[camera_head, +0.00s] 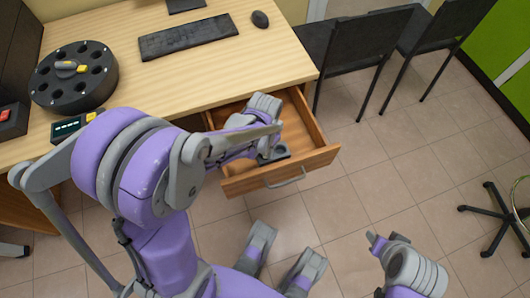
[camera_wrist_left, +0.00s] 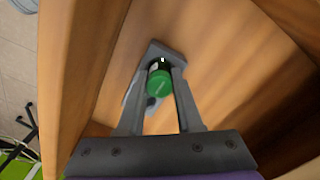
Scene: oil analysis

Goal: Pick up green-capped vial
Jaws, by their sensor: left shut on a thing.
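The green-capped vial (camera_wrist_left: 159,82) stands between the two fingers of my left gripper (camera_wrist_left: 158,85) in the left wrist view. The fingers are shut on it. The vial is at a small grey holder (camera_wrist_left: 152,50) on the drawer floor; I cannot tell whether it has left the holder. In the head view the holder (camera_head: 275,156) shows in the open drawer (camera_head: 302,120), and my left arm reaches in over the drawer, hiding the vial. My right gripper (camera_head: 375,241) is at the lower right, over the floor, away from the drawer; its jaws are unclear.
Wooden drawer walls rise close around my left gripper. On the desk (camera_head: 205,72) are a round black carousel (camera_head: 73,92), a keyboard (camera_head: 188,38), a mouse (camera_head: 260,19) and a small device (camera_head: 68,128). Black chairs (camera_head: 365,50) stand at the right.

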